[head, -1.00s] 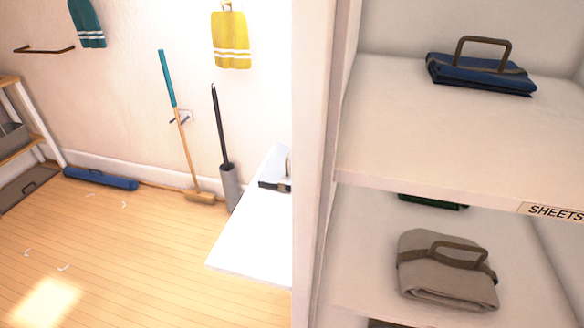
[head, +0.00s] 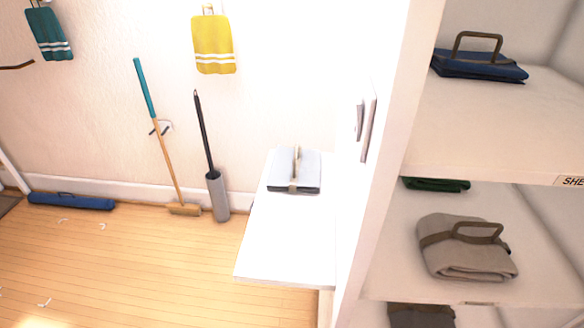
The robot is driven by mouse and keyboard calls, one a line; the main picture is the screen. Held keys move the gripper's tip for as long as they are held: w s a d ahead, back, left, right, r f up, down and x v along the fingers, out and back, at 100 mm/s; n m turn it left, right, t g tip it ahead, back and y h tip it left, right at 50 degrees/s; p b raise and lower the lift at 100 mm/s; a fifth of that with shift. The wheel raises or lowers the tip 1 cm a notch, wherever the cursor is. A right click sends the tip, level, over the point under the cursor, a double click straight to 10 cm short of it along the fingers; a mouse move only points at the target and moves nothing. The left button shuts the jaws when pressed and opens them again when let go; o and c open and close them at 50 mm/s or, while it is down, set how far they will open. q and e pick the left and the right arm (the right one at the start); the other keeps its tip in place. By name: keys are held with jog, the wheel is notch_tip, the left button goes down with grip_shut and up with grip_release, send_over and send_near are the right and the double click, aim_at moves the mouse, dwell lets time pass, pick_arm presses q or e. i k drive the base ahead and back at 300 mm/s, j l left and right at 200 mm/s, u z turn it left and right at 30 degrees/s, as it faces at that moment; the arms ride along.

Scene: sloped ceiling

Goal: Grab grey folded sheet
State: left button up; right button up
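A light grey folded sheet (head: 308,174) with a tan upright handle and strap lies on a white table or ledge (head: 285,240) in the middle of the head view. A second folded bundle (head: 465,262), warmer beige-grey with a brown strap and handle, lies on the middle shelf of the white shelving at right. Neither of my grippers is in view, so nothing shows of whether they are open or shut.
A blue folded bundle (head: 480,66) lies on the upper shelf, and a green one (head: 437,184) is partly hidden below it. The shelving's side panel (head: 385,170) stands right of the ledge. A broom (head: 160,140) leans at the back wall. The wooden floor (head: 130,270) is mostly clear.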

aim_at(297, 170)
jog(key=i+j+z, duration=0.15)
jog(key=j, duration=0.25)
jog(key=i+j+z, duration=0.2)
jog(key=j, duration=0.2)
jog(key=i+j+z, duration=0.15)
jog(key=j, duration=0.25)
jog(key=j+z, duration=0.2)
jog(key=j, duration=0.2)
jog(key=i+j+z, duration=0.15)
jog(key=j, duration=0.35)
